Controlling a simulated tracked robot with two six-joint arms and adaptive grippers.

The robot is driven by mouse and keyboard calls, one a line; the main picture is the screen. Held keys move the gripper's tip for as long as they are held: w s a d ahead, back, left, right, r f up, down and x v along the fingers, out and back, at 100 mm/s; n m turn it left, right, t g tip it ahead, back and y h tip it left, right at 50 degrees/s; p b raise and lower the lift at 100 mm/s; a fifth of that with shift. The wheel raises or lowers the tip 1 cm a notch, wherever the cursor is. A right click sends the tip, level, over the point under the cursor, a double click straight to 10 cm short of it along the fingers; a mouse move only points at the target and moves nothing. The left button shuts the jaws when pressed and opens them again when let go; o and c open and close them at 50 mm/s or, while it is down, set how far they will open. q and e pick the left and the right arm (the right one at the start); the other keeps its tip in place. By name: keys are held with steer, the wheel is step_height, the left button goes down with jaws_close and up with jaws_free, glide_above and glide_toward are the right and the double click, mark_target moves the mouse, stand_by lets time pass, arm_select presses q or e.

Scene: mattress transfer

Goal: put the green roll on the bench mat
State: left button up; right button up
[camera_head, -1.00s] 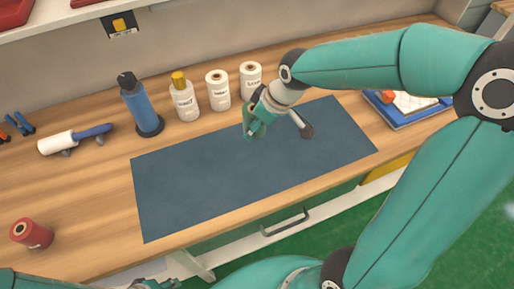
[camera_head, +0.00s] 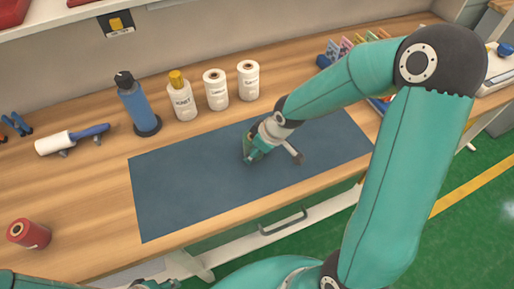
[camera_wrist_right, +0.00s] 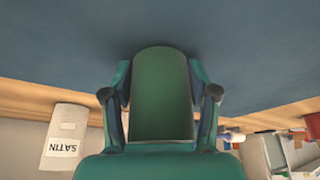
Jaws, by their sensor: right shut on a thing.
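The bench mat (camera_head: 200,195) is a dark blue rectangle lying flat on the wooden bench. My right gripper (camera_head: 254,148) is low over the middle of the mat, toward its back edge. It is shut on the green roll (camera_wrist_right: 162,92), which sits between both fingers in the right wrist view. The roll shows as a small green patch (camera_head: 248,142) in the head view, partly hidden by the gripper. Its far end is close to the mat with a dark shadow around it; I cannot tell whether it touches. My left gripper's fingers are not shown.
Behind the mat stand a blue bottle (camera_head: 136,105), a yellow-capped bottle (camera_head: 182,98) and two white rolls (camera_head: 216,92) (camera_head: 248,82). A white roller (camera_head: 58,142) lies at left. The mat's left part is clear.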

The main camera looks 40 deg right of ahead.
steer(key=o, duration=1.5)
steer(key=v, duration=1.2)
steer(key=shift+p, duration=0.35)
